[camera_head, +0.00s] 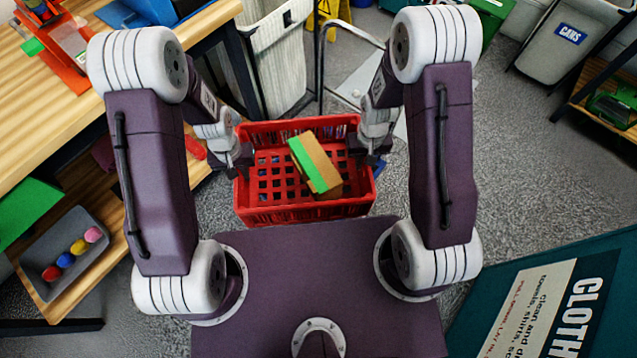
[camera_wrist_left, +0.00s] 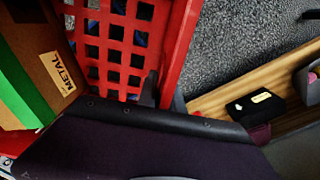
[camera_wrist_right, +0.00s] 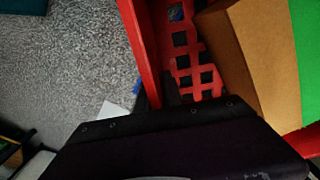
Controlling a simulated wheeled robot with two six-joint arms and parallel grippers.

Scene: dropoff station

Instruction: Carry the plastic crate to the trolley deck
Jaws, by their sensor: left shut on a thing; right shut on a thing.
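The red plastic crate (camera_head: 300,210) is held in front of my body in the head view, between my two arms. A brown box with a green stripe (camera_head: 315,163) lies tilted inside it; its label reads METAL in the left wrist view (camera_wrist_left: 60,73). My left gripper (camera_head: 240,160) is shut on the crate's left wall, and my right gripper (camera_head: 371,152) is shut on its right wall. The crate's lattice also shows in the left wrist view (camera_wrist_left: 172,55) and the right wrist view (camera_wrist_right: 145,45). The trolley deck may be the pale flat surface (camera_head: 362,84) beyond the crate, partly hidden.
A wooden table (camera_head: 50,100) and a lower wooden shelf (camera_head: 60,275) with a grey tray (camera_head: 35,268) of coloured balls stand at left. A white bin (camera_head: 280,60) stands behind. A teal CLOTHES container (camera_head: 480,315) is at lower right. Grey floor (camera_head: 520,150) is open at right.

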